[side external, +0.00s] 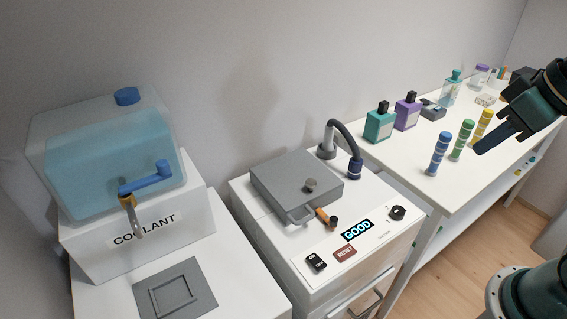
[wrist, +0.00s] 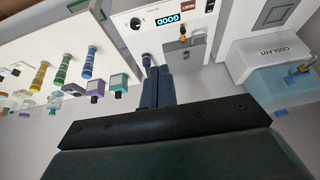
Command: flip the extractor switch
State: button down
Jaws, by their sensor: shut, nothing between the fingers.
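A black rocker switch marked ON and OFF (side external: 316,262) sits on the front panel of the white machine (side external: 300,275), left of a red RESET button (side external: 345,253). No label naming the extractor can be read. My gripper (side external: 481,148) is in the air over the table at right, well away from the switch. Its fingers are shut and empty. In the wrist view the fingers (wrist: 158,72) overlap the area just below the machine's panel.
A lit GOOD display (side external: 357,231) and a black knob (side external: 397,213) share the panel. At left stands a coolant tank (side external: 105,150) with a blue tap lever. The right table holds several vials, including a blue one (side external: 438,153), and bottles.

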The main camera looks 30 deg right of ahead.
jog(key=shift+s+d+f+t, duration=0.15)
jog(key=shift+s+d, duration=0.1)
jog(key=shift+s, duration=0.35)
jog(key=shift+s+d+r+t, duration=0.15)
jog(key=shift+s+d, duration=0.1)
jog(key=shift+s, duration=0.35)
jog(key=c, duration=1.4)
grip_release()
jog(key=shift+c, duration=0.2)
jog(key=shift+o, duration=1.4)
jog(key=shift+w+a, duration=0.1)
jog(key=shift+w, duration=0.15)
jog(key=w+a+f+g+y, duration=0.1)
jog(key=w+a+f+g, duration=0.15)
jog(key=w+a, duration=0.4)
jog(key=w+a+f+g, duration=0.1)
jog(key=w+a+g, duration=0.2)
jog(key=w, duration=0.6)
jog(key=w+a+f+g, duration=0.1)
jog(key=w+a+f, duration=0.1)
jog(key=f, duration=0.3)
jog(key=w+a+f+g, duration=0.2)
jog(key=w+a+f, duration=0.1)
jog(key=a+f, duration=0.2)
jog(key=w+a+f+g+h, duration=0.1)
jog(key=w+a+f, duration=0.1)
jog(key=f, duration=0.4)
jog(key=shift+w+a+f+g, duration=0.15)
jog(key=shift+w+a+g, duration=0.2)
jog(key=shift+a, duration=0.3)
